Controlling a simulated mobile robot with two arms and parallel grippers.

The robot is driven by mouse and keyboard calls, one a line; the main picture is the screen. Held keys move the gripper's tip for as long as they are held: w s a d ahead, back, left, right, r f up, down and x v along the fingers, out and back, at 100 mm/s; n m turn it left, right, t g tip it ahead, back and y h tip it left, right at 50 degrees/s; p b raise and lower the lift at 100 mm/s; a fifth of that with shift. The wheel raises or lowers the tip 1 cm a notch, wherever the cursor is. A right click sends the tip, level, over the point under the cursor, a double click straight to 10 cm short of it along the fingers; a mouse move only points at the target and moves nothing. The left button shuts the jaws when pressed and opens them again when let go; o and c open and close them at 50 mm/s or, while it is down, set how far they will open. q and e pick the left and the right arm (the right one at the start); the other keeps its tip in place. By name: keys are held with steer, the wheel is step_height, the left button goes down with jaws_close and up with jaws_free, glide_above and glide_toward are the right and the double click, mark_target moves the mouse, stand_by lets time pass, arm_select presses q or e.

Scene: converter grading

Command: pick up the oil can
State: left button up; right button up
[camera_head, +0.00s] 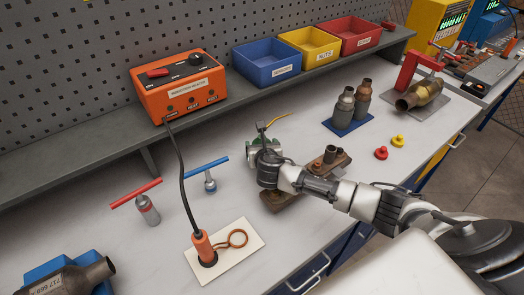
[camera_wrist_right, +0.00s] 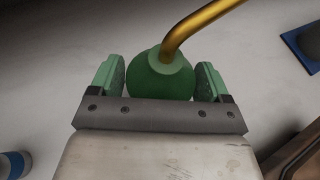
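The oil can is green with a thin brass spout (camera_head: 275,120). It stands on the grey bench, partly hidden behind my right gripper (camera_head: 264,158) in the head view. In the right wrist view the round green body of the oil can (camera_wrist_right: 161,78) lies between the two green finger pads of my right gripper (camera_wrist_right: 162,80). The fingers are spread on either side of it, with narrow gaps that are hard to judge. My left gripper is not in view.
A rusty converter part (camera_head: 328,160) lies under and beside my right forearm. A blue mat (camera_head: 344,125) with two metal converters is behind it. Red (camera_head: 381,153) and yellow (camera_head: 398,141) knobs stand to the right. An orange heater (camera_head: 180,85) and bins (camera_head: 268,64) are on the shelf.

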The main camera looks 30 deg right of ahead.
steer(key=c, duration=0.9)
steer(key=shift+r, duration=0.1)
